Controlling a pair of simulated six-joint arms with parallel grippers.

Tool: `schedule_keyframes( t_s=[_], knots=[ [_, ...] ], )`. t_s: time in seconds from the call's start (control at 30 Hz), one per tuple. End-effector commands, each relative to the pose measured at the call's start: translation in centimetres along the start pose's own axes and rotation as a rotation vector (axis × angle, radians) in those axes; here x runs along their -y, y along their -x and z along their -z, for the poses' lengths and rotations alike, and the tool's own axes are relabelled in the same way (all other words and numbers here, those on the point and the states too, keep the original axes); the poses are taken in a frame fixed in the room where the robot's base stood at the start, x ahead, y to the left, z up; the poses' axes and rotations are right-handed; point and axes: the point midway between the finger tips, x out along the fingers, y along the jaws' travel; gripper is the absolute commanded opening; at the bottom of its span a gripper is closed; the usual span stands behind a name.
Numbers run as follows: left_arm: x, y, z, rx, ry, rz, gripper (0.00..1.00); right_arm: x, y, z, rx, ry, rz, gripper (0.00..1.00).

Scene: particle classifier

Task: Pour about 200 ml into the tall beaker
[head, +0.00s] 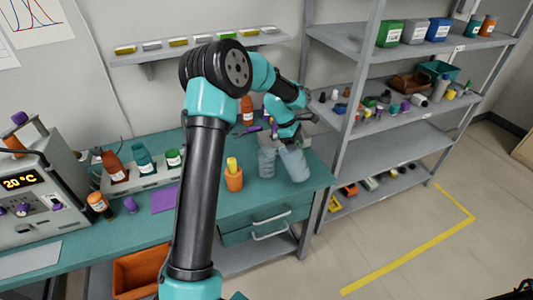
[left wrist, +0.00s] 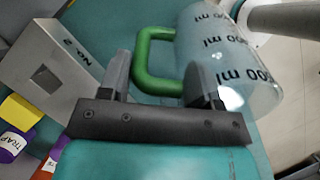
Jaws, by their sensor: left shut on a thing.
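A translucent measuring jug (left wrist: 235,65) with black ml marks and a green handle (left wrist: 150,60) fills the upper right of the left wrist view. My left gripper (left wrist: 160,76) is shut on the green handle. In the head view my left gripper (head: 288,132) is at the bench's right end, and the jug (head: 295,164) hangs tilted below it. A clear bluish beaker (head: 266,164) stands on the bench just left of the jug. Whether they touch, and any liquid level, I cannot tell. My right gripper is out of view.
A grey box marked No 2 (left wrist: 50,78) is beside the gripper in the left wrist view. A bottle rack (head: 150,180) and a 20 °C device (head: 35,190) are further left. A shelf unit (head: 345,120) rises at right.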

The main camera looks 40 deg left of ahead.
Motion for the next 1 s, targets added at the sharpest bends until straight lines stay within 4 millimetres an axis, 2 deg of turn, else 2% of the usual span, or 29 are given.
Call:
schedule_keyframes(
  t_s=[1.0],
  knots=[
    [-0.2, 1.5, -0.1, 0.113, -0.007, 0.002, 0.06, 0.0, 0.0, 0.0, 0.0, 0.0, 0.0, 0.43]
  ],
)
